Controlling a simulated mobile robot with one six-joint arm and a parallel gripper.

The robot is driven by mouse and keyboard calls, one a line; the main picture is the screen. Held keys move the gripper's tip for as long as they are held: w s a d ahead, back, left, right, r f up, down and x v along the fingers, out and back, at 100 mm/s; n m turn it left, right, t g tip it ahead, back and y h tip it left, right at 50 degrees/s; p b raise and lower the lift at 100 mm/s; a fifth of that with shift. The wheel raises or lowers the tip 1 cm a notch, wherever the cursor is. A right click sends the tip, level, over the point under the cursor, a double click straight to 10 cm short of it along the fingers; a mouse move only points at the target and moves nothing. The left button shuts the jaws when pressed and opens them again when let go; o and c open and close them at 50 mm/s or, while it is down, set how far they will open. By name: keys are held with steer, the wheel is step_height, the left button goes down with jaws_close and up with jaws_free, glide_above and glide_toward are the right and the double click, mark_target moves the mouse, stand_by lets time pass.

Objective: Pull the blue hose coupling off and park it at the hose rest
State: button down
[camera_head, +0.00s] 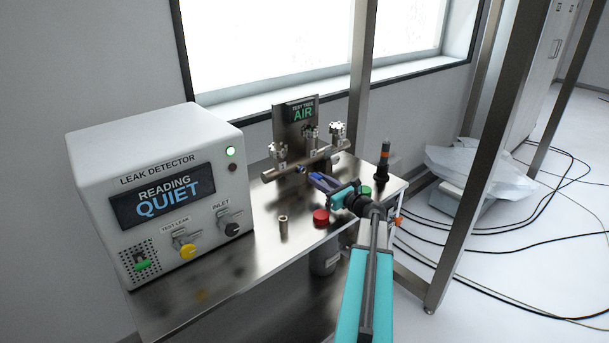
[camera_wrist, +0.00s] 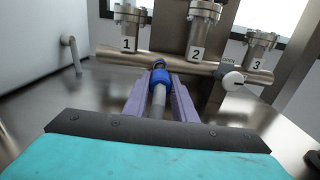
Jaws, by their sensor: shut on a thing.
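The blue hose coupling (camera_wrist: 160,77) is in the middle of the wrist view, at the end of a grey hose (camera_wrist: 159,98). It sits against or just in front of the horizontal manifold pipe (camera_wrist: 112,58), below the ports labelled 1 and 2; I cannot tell whether it is fully seated. My gripper (camera_wrist: 160,86) has its two purple fingers on either side of the coupling and hose and is shut on it. In the head view my gripper (camera_head: 314,180) reaches to the front of the manifold (camera_head: 276,172). I cannot make out which item is the hose rest.
The leak detector (camera_head: 160,195), reading QUIET, stands left on the steel bench. A small metal cylinder (camera_head: 283,227), a red knob (camera_head: 321,217) and a black post with an orange band (camera_head: 384,160) stand on the bench. A grey bent rod (camera_wrist: 72,52) is left in the wrist view.

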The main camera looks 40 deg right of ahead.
steer(key=shift+s, duration=0.55)
stand_by(1.1)
steer(key=shift+a+r+p, duration=0.2)
steer(key=shift+r+p, duration=0.05)
steer(key=shift+p, duration=0.5)
steer(key=shift+s+a+r+g+p, duration=0.1)
steer(key=shift+a+r+g+p, duration=0.2)
steer(key=shift+p, duration=0.65)
steer(key=a+g+p, duration=0.1)
steer(key=p, duration=0.2)
steer(key=shift+s+a+r+p, duration=0.1)
steer(key=shift+p, duration=0.2)
steer(key=shift+a+r+g+p, duration=0.15)
steer(key=shift+a+g+p, duration=0.15)
steer(key=shift+p, duration=0.6)
steer(key=shift+s+a+r+g+p, duration=0.15)
steer(key=shift+a+g+p, duration=0.15)
steer(key=shift+p, duration=0.6)
steer(key=p, duration=0.2)
steer(key=a+p, duration=0.1)
steer(key=shift+r+g+p, duration=0.25)
steer(key=shift+g+p, duration=0.1)
steer(key=shift+g, duration=0.05)
steer(key=shift+a+r+g+p, duration=0.1)
steer(key=shift+a+g+p, duration=0.2)
steer(key=shift+p, duration=0.6)
